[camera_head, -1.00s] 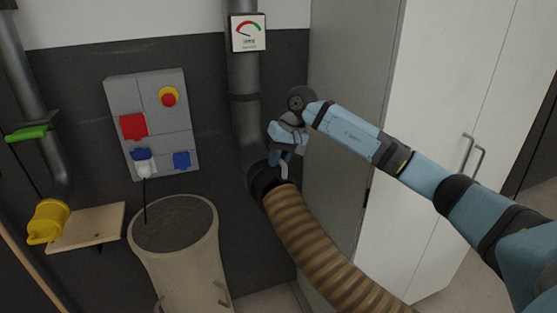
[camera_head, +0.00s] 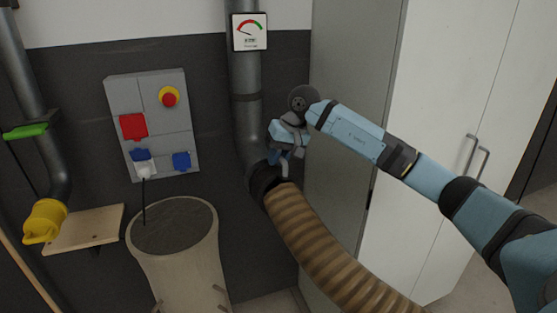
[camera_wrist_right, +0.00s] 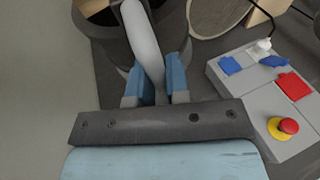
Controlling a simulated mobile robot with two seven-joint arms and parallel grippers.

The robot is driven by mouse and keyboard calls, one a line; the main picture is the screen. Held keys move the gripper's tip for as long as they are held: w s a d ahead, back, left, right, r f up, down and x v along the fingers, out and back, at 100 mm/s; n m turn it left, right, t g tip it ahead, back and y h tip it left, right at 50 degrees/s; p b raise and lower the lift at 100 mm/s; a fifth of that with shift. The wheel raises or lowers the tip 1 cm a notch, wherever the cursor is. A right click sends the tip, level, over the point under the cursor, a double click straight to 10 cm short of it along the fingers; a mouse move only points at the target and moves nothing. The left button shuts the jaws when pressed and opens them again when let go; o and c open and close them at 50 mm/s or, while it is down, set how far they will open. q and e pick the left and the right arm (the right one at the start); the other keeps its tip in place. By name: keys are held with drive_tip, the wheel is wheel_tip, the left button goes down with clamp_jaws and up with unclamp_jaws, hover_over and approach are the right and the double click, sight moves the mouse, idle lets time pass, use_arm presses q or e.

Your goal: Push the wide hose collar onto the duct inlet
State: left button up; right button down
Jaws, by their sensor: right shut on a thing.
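The black wide hose collar (camera_head: 262,184) sits on the end of the brown ribbed hose (camera_head: 318,240), at the bottom of the grey duct pipe (camera_head: 247,122). The collar meets the pipe's curved lower end, the duct inlet (camera_head: 256,164); how far it is pushed on cannot be seen. My right gripper (camera_head: 284,160) is at the collar's upper right side. In the right wrist view its blue fingers (camera_wrist_right: 155,88) are shut on the collar's light grey handle (camera_wrist_right: 143,45), with the dark collar behind. My left gripper is not in view.
A barrel-shaped bin (camera_head: 205,262) stands left of the hose. A grey switch box (camera_head: 150,115) and a wooden shelf (camera_head: 88,228) are on the wall, with a yellow fitting (camera_head: 45,220) beside the shelf. A white cabinet (camera_head: 430,110) stands close on the right.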

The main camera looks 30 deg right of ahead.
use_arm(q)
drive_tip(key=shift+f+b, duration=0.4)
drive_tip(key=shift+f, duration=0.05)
use_arm(e)
drive_tip(key=shift+w+r+t, duration=0.15)
drive_tip(key=shift+w+t, duration=0.05)
drive_tip(key=shift+t, duration=0.2)
use_arm(q)
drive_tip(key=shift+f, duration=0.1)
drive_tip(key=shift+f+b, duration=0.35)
drive_tip(key=shift+b, duration=0.1)
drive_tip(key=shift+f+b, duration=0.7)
use_arm(e)
drive_tip(key=shift+w+t, duration=0.15)
drive_tip(key=shift+t, duration=0.35)
